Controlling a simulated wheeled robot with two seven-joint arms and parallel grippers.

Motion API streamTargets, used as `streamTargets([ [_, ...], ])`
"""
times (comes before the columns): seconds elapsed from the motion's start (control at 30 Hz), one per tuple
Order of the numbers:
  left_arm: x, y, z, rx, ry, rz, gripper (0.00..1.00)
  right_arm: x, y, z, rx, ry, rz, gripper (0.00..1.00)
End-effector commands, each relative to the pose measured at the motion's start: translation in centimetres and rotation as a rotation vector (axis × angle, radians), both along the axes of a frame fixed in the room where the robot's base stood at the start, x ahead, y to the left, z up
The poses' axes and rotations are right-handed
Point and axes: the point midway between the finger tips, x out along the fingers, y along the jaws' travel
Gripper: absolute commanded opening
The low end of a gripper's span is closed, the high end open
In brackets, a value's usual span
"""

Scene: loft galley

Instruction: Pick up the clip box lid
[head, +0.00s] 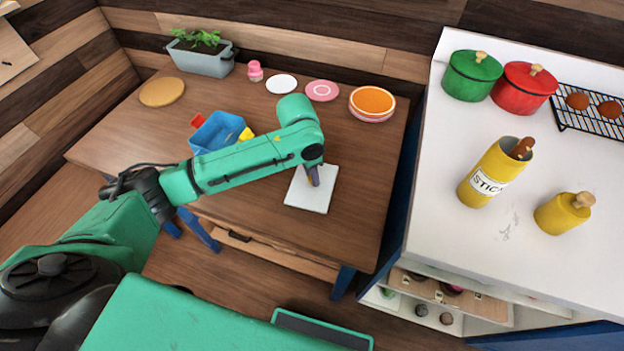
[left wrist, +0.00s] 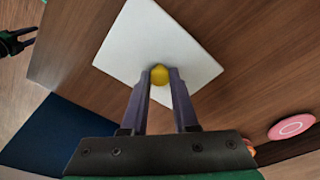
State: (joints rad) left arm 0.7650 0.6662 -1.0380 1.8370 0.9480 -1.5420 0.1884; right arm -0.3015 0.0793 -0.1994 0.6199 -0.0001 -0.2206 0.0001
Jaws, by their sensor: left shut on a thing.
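The clip box lid (head: 308,199) is a flat white square with a yellow knob. It is at the front right part of the wooden table, and it also shows in the left wrist view (left wrist: 192,40). My left gripper (head: 313,181) is above it, pointing down, with its fingers shut on the yellow knob (left wrist: 159,75). I cannot tell whether the lid touches the table or is slightly raised. A blue open box (head: 212,136) with red and yellow clips stands to the left, partly behind my left arm.
A planter (head: 202,63), a round wooden board (head: 162,92), a pink jar (head: 255,71) and several plates (head: 372,101) stand along the back and left of the table. To the right is a white counter (head: 500,235) with pots and yellow canisters. The table right of the lid is clear.

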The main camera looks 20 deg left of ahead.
Motion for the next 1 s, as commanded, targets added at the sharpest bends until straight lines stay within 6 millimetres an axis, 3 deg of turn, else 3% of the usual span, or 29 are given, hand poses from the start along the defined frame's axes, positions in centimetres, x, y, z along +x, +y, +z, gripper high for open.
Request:
streamTargets([
  [0.3, 0.2, -0.1, 11.1, -0.003, -0.008, -0.002, 0.0, 0.0, 0.0, 0.1, 0.0, -0.001, 0.0, 0.5],
  [0.5, 0.1, -0.1, 16.4, -0.001, -0.003, -0.001, 0.0, 0.1, 0.0, 0.1, 0.0, -0.001, 0.0, 0.5],
  [0.67, 0.0, 0.0, 17.8, -0.001, -0.001, 0.0, 0.0, 0.1, 0.0, 0.1, 0.0, -0.002, 0.0, 0.5],
  [1.0, 0.0, 0.0, 17.8, -0.001, 0.001, 0.0, 0.0, 0.1, 0.0, 0.1, 0.0, -0.002, 0.001, 0.5],
])
